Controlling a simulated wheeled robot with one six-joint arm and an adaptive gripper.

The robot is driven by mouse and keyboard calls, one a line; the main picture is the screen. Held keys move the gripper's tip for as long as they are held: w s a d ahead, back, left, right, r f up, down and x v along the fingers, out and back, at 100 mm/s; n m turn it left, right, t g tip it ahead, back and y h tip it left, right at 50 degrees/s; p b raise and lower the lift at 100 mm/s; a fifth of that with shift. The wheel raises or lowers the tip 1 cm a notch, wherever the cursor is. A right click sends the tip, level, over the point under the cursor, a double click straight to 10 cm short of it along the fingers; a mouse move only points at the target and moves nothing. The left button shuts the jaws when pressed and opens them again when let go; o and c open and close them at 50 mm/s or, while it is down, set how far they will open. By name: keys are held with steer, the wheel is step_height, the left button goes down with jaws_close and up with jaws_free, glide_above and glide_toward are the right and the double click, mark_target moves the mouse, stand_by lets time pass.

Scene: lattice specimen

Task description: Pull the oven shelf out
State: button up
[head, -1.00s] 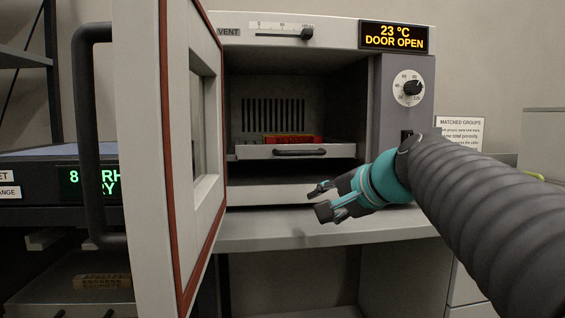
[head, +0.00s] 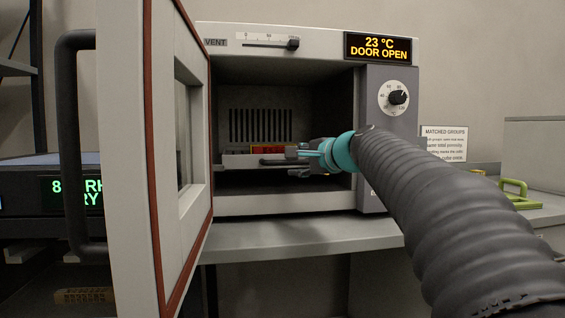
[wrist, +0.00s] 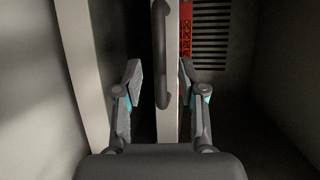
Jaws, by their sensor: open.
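The oven shelf (head: 236,162) sits inside the open oven, with a dark bar handle (head: 275,162) on its pale front and a red item (head: 268,149) on top. My gripper (head: 297,162) is at the right part of the shelf front, near the handle's right end. In the wrist view my gripper (wrist: 160,85) is open, one finger on each side of the shelf front. I cannot tell whether either finger touches it.
The oven door (head: 180,150) stands open at the left, close to the opening. The oven's right panel (head: 388,150) with its dial is beside my arm. A grey ledge (head: 290,238) lies below the oven. A green-handled item (head: 515,190) is at the right.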

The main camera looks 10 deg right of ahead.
mark_target(290, 162)
steer(key=shift+x, duration=2.05)
jaws_close()
